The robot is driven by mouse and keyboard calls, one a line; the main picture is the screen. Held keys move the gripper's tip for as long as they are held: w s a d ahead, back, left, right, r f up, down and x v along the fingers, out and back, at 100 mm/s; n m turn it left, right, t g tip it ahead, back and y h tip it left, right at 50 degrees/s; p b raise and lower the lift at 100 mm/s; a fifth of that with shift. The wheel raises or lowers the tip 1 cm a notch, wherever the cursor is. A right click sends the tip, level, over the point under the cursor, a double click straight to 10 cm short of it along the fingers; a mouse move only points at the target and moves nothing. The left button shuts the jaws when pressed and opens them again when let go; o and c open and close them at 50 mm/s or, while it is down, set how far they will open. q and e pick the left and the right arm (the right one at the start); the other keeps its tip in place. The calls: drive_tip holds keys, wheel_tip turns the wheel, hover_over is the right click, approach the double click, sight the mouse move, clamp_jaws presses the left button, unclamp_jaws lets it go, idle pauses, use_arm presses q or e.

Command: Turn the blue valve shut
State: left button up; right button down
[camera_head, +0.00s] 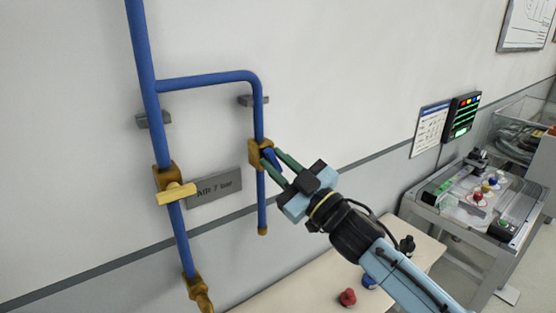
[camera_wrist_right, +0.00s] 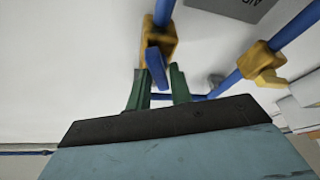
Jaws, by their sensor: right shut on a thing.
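The blue valve has a brass body (camera_head: 254,152) on the short right-hand blue pipe, and its blue lever (camera_head: 273,157) slants down to the right from it. In the right wrist view the brass body (camera_wrist_right: 158,38) and the blue lever (camera_wrist_right: 156,67) show just beyond the fingers. My right gripper (camera_head: 272,162) has its two green fingers at the valve, one on either side of the lever, shut on it. The fingers partly hide the lever in the head view. It also shows in the right wrist view (camera_wrist_right: 158,88). My left gripper is not in view.
A yellow-handled valve (camera_head: 176,193) sits on the long left pipe, beside a grey "AIR 7 bar" plate (camera_head: 214,188). A beige table (camera_head: 285,290) below carries a red knob (camera_head: 348,297). A cart (camera_head: 490,205) stands at the right. The wall is close behind the pipes.

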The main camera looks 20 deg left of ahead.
drive_tip(key=n+g+p, duration=0.1)
drive_tip(key=n+g, duration=0.1)
drive_tip(key=n, duration=0.3)
drive_tip(key=shift+r+p, duration=0.1)
drive_tip(key=shift+p, duration=0.2)
drive_tip(key=n+g+p, duration=0.1)
drive_tip(key=n, duration=0.2)
drive_tip(key=shift+n+g+p, duration=0.3)
drive_tip(key=shift+g, duration=0.1)
drive_tip(key=n+g+h+p, duration=0.1)
drive_tip(key=n+p, duration=0.1)
drive_tip(key=n, duration=0.2)
drive_tip(key=shift+p, duration=0.4)
drive_tip(key=shift+n+g+h+p, duration=0.3)
drive_tip(key=shift+n+h+p, duration=0.35)
drive_tip(key=shift+n, duration=0.55)
drive_tip(key=c, duration=1.4)
unclamp_jaws()
drive_tip(key=shift+c, duration=0.2)
